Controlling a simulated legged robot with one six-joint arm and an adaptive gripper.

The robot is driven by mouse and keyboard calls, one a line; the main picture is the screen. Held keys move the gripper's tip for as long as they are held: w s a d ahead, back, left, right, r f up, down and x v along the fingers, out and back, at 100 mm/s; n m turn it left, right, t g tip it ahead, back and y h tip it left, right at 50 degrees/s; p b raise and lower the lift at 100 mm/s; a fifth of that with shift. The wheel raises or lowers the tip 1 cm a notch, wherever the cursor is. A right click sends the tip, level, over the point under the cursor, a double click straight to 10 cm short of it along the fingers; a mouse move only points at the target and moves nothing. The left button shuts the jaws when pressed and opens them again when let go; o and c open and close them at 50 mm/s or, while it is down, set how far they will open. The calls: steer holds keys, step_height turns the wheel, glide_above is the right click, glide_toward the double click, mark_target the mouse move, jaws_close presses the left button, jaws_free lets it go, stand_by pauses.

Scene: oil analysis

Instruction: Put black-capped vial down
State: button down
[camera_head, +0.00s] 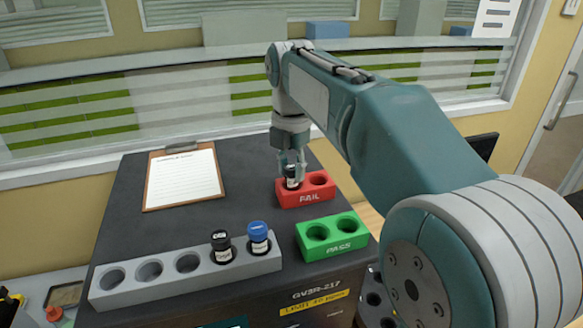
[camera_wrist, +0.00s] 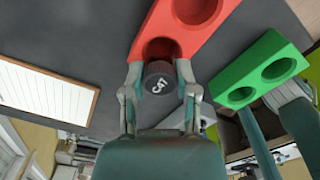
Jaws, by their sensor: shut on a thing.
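A black-capped vial (camera_wrist: 158,84) is between the fingers of my gripper (camera_head: 291,165), which is shut on it. The vial (camera_head: 292,182) is upright at the left hole of the red FAIL block (camera_head: 312,197). In the wrist view the red block (camera_wrist: 186,22) has one empty hole, and the vial is at its other hole, between my fingertips (camera_wrist: 160,82). How deep the vial sits in the hole is hard to tell.
A green PASS block (camera_head: 332,247) has two empty holes. A grey rack (camera_head: 120,296) holds another black-capped vial (camera_head: 221,245) and a blue-capped vial (camera_head: 258,236), with three empty holes. A clipboard (camera_head: 183,179) lies at the back left. The dark top between is clear.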

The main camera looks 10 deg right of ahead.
mark_target(292, 166)
steer(key=shift+c, duration=1.9)
jaws_free()
steer(key=shift+f, duration=0.1)
step_height(292, 166, up, 12)
